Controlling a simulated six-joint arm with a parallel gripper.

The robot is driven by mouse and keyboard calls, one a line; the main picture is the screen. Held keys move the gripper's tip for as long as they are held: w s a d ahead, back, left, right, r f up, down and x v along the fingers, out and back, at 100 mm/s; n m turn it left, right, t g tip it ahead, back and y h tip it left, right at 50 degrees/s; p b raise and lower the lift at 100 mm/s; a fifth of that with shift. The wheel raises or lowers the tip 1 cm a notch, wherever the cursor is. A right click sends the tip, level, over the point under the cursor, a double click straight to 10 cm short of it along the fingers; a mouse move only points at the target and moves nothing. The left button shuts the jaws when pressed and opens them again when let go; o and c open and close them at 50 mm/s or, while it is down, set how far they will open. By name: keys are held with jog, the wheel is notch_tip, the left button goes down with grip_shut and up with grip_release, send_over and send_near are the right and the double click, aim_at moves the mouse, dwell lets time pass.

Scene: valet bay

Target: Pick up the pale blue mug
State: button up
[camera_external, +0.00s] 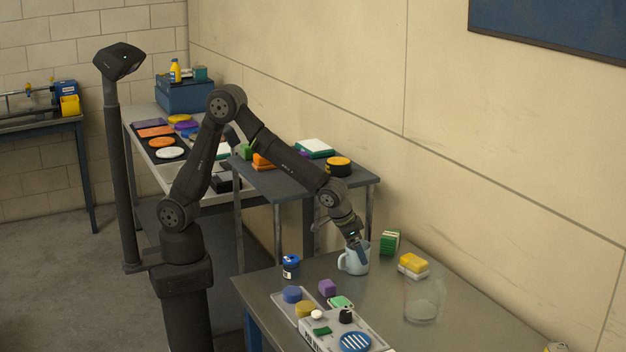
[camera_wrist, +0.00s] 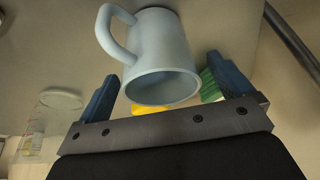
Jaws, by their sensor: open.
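The pale blue mug (camera_external: 349,266) stands upright on the grey table at the right, its handle to the left. My gripper (camera_external: 359,249) points down at the mug's rim, with one blue finger seen in front of the mug's upper right side. In the wrist view, the mug (camera_wrist: 166,55) shows its open mouth toward me and its handle at the upper left. The blue fingers of my gripper (camera_wrist: 162,70) are spread wide to either side of the mug's mouth, with nothing clamped. Whether a finger touches the mug I cannot tell.
A green block (camera_external: 390,242) stands close behind the mug at right, with a yellow-and-white sponge-like block (camera_external: 413,265) farther right. A clear container (camera_external: 422,302) stands nearer the front. A blue-lidded jar (camera_external: 291,266) and a purple block (camera_external: 327,287) are left of the mug.

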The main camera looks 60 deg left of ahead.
jog(key=shift+w+f, duration=0.25)
jog(key=shift+f, duration=0.35)
jog(key=c, duration=1.3)
jog(key=shift+r, duration=0.2)
jog(key=shift+d+r, duration=0.1)
jog(key=shift+r, duration=1)
jog(key=shift+s+d+r, duration=0.65)
jog(key=shift+s+r, duration=0.75)
jog(key=shift+s, duration=0.4)
jog(key=shift+s+d+r, duration=0.6)
jog(key=shift+s+r, duration=0.8)
jog(key=shift+s, duration=0.4)
jog(key=shift+s+d+r, duration=0.65)
jog(key=shift+s+r, duration=0.75)
jog(key=shift+s, duration=0.4)
